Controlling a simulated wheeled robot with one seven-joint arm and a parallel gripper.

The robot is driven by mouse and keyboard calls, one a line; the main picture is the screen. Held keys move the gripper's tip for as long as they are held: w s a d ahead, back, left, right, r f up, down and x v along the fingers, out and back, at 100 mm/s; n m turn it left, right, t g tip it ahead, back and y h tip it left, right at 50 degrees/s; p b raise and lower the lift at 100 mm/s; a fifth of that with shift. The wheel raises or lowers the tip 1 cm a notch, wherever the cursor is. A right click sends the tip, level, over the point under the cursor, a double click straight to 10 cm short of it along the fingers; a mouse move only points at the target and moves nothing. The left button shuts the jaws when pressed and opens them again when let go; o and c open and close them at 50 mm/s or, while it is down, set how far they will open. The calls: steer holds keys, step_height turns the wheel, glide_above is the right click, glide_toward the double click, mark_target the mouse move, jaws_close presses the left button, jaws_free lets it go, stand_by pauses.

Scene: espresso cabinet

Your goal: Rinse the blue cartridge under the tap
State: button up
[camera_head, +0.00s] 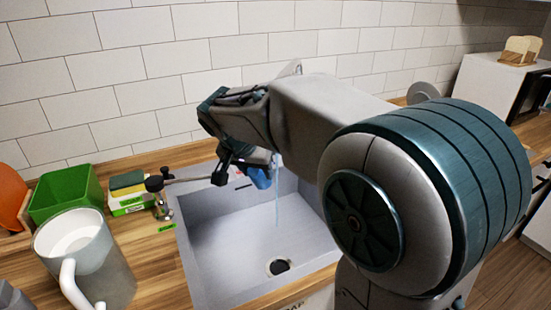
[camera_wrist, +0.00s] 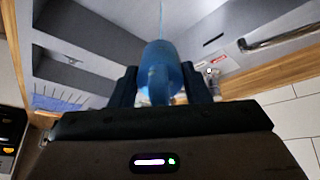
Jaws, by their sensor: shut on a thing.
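My gripper (camera_head: 238,170) is over the sink (camera_head: 232,232), shut on the blue cartridge (camera_head: 261,178). In the wrist view the cartridge (camera_wrist: 160,72) sits between the two dark fingers, its rounded side facing the camera. The tap (camera_head: 160,190) stands at the sink's left edge, its spout reaching right toward my gripper; the spout's end is hard to tell from the gripper. A thin blue water stream (camera_head: 277,208) falls into the basin right beside the cartridge. In the wrist view the stream (camera_wrist: 161,14) lines up with the cartridge; I cannot tell for certain whether it touches it.
A white pitcher (camera_head: 88,262), a green box (camera_head: 66,192) and a sponge on its pack (camera_head: 128,190) stand left of the sink. The drain (camera_head: 278,267) is in the basin floor. A tiled wall (camera_head: 120,75) is close behind. My forearm covers the sink's right side.

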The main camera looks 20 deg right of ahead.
mark_target(249, 171)
steer(key=shift+s+a+r+p, duration=0.15)
steer(key=shift+s+a+r, duration=0.5)
steer(key=shift+s+r, duration=0.15)
steer(key=shift+s+a+r+p, duration=0.15)
steer(key=shift+s+a+r, duration=0.45)
steer(key=shift+s+r, duration=0.15)
